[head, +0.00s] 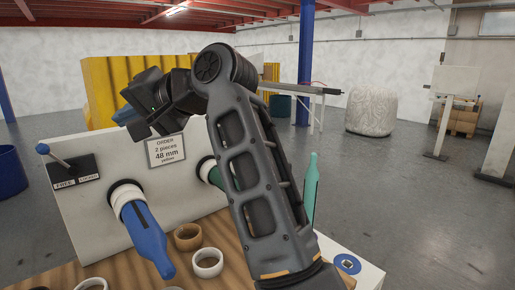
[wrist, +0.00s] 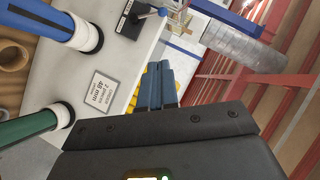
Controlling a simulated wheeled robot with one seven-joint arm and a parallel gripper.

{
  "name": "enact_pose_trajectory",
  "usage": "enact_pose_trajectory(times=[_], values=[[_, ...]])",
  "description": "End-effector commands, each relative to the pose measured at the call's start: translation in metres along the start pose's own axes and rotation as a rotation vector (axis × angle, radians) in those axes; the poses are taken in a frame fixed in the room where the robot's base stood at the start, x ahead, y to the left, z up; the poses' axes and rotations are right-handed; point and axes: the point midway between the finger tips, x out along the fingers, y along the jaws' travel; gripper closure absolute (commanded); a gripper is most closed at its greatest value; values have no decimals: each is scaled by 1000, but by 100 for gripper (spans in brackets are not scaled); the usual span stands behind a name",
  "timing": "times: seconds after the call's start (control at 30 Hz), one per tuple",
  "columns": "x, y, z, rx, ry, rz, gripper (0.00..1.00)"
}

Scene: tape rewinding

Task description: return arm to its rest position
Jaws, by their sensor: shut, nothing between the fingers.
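My arm (head: 255,165) rises from the bottom of the head view and bends left at its top joint. My gripper (head: 135,100) is raised above the white panel's top edge, clear of the panel and the bench. It is shut, with nothing seen in it. In the wrist view, a dark part of my gripper (wrist: 160,140) fills the lower middle.
A white panel (head: 95,215) carries a lever (head: 55,155), an order sign (head: 165,151), a blue spindle (head: 145,232) and a green spindle partly behind my arm. Brown (head: 187,237) and white (head: 207,262) rings lie on the bench. A green bottle-shaped piece (head: 309,190) stands right of my arm.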

Motion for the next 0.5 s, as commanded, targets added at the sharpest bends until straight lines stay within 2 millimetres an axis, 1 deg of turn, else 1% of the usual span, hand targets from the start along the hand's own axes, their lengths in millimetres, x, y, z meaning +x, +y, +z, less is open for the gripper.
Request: enact_pose_trajectory(times=[0.27, 0.37, 0.5], values=[[1, 30, 8, 8, 33, 13, 100], [0, 45, 12, 12, 49, 22, 100], [-2, 73, 21, 18, 81, 36, 100]])
